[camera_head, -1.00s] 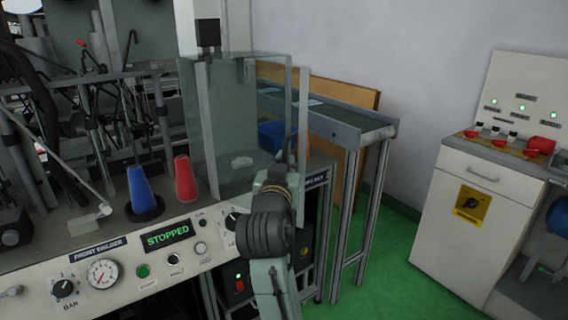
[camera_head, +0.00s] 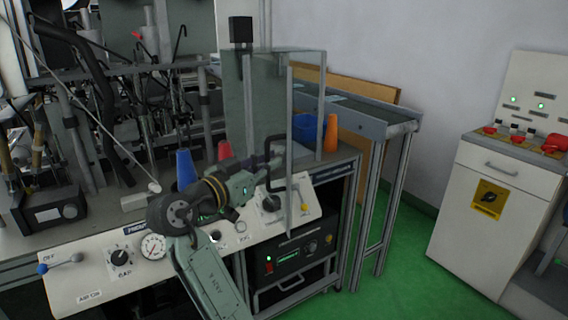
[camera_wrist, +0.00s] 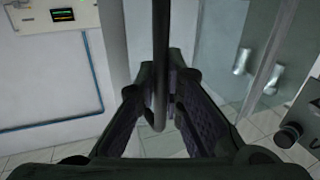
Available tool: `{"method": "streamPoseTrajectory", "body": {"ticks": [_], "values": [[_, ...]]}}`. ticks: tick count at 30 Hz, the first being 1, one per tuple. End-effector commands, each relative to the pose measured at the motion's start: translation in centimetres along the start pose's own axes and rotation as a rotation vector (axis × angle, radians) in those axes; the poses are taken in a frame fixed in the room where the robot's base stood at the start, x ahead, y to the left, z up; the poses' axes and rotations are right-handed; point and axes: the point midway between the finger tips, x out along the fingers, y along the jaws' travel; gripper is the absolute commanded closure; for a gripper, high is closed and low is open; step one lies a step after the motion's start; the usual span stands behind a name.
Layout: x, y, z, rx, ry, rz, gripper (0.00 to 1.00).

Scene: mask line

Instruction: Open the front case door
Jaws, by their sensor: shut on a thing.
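The front case (camera_head: 250,100) is a clear box on the bench, with a dark block on top. Its clear door (camera_head: 289,140) shows nearly edge-on and stands out from the case toward me, overhanging the bench front. A dark bracket-shaped handle (camera_head: 294,178) is on the door. My gripper (camera_head: 274,160) reaches the handle from the left. In the wrist view the handle (camera_wrist: 160,60) is a dark upright bar between both fingers of my gripper (camera_wrist: 160,90), which is shut on it. The handle's lower end shows just below the fingers.
A blue cone (camera_head: 186,170) and a red cone (camera_head: 224,151) stand behind my arm. An orange cone (camera_head: 331,134) and blue bin (camera_head: 309,128) are beyond the door. A conveyor (camera_head: 375,115) and white cabinet (camera_head: 490,190) stand right. Green floor between them is clear.

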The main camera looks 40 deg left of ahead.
Motion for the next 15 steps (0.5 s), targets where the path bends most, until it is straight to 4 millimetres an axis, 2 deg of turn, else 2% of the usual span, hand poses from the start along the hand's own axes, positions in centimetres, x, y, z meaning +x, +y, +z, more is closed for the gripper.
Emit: {"method": "streamPoseTrajectory", "body": {"ticks": [6,15], "values": [[-1.5,-1.1,0.2,-0.002,-0.005,0.001,1.00],[-1.9,-1.5,0.3,-0.003,-0.006,0.002,1.00]]}}
